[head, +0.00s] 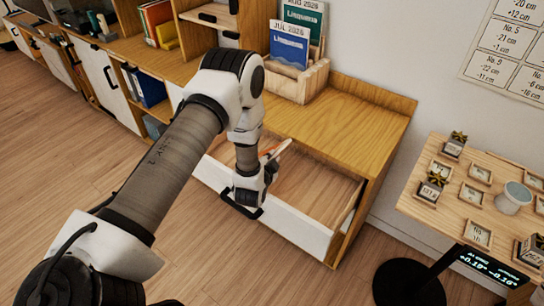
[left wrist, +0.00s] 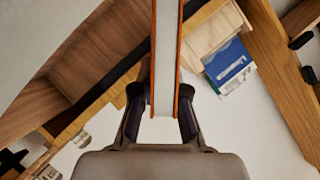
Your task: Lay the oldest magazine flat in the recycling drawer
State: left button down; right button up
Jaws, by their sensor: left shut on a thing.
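My left gripper (head: 266,172) is over the open drawer, near its front. It is shut on a magazine with orange covers and white page edges (head: 277,150), largely hidden by my wrist in the head view. In the left wrist view the held magazine (left wrist: 166,55) stands edge-on between the fingers (left wrist: 164,100). The drawer (head: 315,190) has a white front, a black handle and a bare wooden floor where visible. A blue magazine marked JUL 2026 (head: 289,46) and a green one marked AUG 2026 (head: 309,17) stand in a wooden rack (head: 300,84). My right gripper is out of view.
The wooden cabinet top (head: 345,122) is bare in front of and right of the rack. Shelves with books (head: 158,22) extend left. At right, a small table (head: 428,208) holds a cup (head: 513,197) and several small blocks. Open floor lies in front.

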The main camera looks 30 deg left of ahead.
pick_arm(q)
jog(key=shift+f+b, duration=0.35)
jog(key=shift+f, duration=0.3)
jog(key=c, duration=1.1)
grip_release()
jog(key=shift+s, duration=0.15)
jog(key=v, duration=1.1)
jog(key=shift+s+d+r, duration=0.1)
jog(key=shift+s+d, duration=0.1)
jog(key=shift+s, duration=0.15)
